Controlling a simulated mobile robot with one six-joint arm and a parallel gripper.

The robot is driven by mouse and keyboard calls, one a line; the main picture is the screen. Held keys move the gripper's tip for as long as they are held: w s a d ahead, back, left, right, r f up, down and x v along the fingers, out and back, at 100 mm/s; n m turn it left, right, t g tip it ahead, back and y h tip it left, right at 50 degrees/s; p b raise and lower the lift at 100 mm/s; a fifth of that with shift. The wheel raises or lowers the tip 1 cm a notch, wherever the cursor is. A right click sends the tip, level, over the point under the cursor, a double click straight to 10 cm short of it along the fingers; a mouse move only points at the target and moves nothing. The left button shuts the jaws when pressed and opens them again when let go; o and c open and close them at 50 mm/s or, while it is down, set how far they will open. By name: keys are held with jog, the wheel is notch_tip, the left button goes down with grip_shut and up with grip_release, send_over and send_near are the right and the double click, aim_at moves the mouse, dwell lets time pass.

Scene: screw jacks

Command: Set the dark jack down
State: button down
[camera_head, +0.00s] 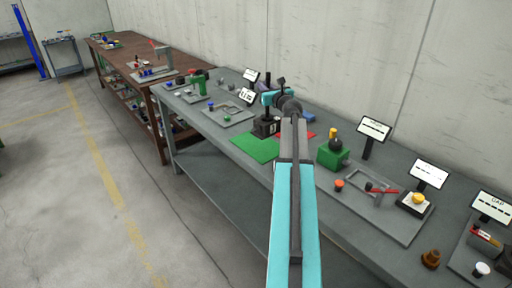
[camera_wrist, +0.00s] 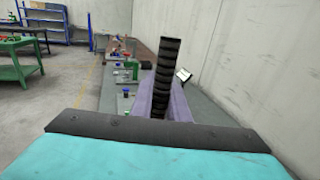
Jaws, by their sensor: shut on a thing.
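The dark jack (camera_head: 265,128) is a blackish block at the back edge of a flat green mat (camera_head: 252,149) on the grey bench. In the head view I cannot tell whether its base touches the surface. My gripper (camera_head: 272,110) is shut on the jack's upper part, and my arm hides its right side. In the wrist view a dark ribbed column (camera_wrist: 165,72), which looks like the jack's screw, stands upright between the greyish-purple fingers. The jack's base is hidden there.
A green jack (camera_head: 332,155) with a yellow top stands to the right. A red patch (camera_head: 309,135) and a blue item (camera_head: 308,115) lie behind my arm. Display signs (camera_head: 374,129) line the bench's back. The mat's front part is clear.

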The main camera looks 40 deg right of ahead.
jog(key=shift+a+r, duration=0.1)
jog(key=shift+r, duration=0.15)
jog(key=shift+f+p, duration=0.35)
jog(key=shift+f, duration=2.85)
jog(key=shift+f, duration=1.7)
jog(key=c, duration=1.9)
grip_release()
jog(key=shift+f, duration=0.25)
jog(key=shift+o, duration=0.9)
jog(key=shift+a+r, duration=0.1)
jog(key=shift+s, duration=0.2)
